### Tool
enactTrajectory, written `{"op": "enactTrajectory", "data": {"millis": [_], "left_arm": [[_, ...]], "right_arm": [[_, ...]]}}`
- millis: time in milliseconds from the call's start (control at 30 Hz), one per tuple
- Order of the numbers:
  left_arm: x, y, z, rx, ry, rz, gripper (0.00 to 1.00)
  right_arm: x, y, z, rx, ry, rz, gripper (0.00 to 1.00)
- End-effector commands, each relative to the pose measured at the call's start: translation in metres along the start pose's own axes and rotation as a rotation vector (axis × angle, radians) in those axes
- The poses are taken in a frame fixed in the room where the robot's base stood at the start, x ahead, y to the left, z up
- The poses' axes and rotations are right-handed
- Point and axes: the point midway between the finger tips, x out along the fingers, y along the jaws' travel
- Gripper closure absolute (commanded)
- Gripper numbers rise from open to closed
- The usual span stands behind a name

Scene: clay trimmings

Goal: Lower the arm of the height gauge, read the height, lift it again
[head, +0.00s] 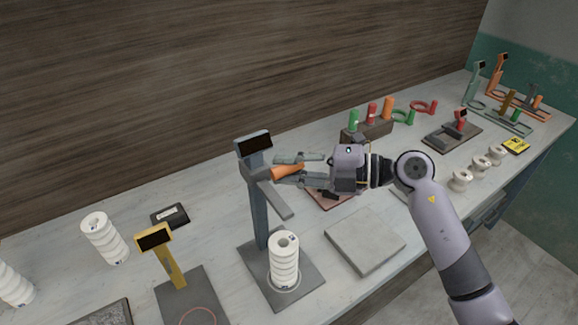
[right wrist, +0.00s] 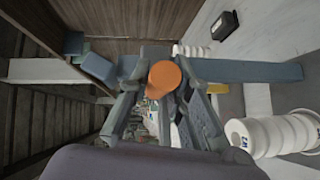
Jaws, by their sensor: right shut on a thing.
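The dark grey height gauge (head: 259,215) stands upright on the bench with a blank dark display (head: 254,144) on top. Its measuring arm (head: 273,200) juts toward the front of the bench, above a stack of white rings (head: 284,262) on its base plate (head: 259,275). A gap shows between arm and stack. My right gripper (head: 288,165) is shut on the orange handle (head: 286,172) beside the column. My left gripper is out of view.
A yellow gauge (head: 170,262) stands to the left, near another white stack (head: 104,238) and a black box (head: 170,215). A bare grey slab (head: 365,240) lies right of the gauge. A rack (head: 367,131) with coloured handles stands behind my right wrist.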

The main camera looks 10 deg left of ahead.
Motion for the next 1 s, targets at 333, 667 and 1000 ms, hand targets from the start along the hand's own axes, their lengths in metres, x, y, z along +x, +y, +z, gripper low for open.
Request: {"op": "enactTrajectory", "data": {"millis": [333, 667, 1000], "left_arm": [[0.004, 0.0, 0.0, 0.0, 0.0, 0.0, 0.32], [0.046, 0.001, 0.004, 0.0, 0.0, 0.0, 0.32], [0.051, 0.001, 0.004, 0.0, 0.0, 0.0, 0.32]], "right_arm": [[0.001, -0.006, 0.001, 0.004, 0.0, -0.001, 1.0], [0.011, -0.084, 0.012, 0.007, 0.001, -0.004, 1.0], [0.013, -0.099, 0.014, 0.004, -0.001, -0.002, 1.0]]}}
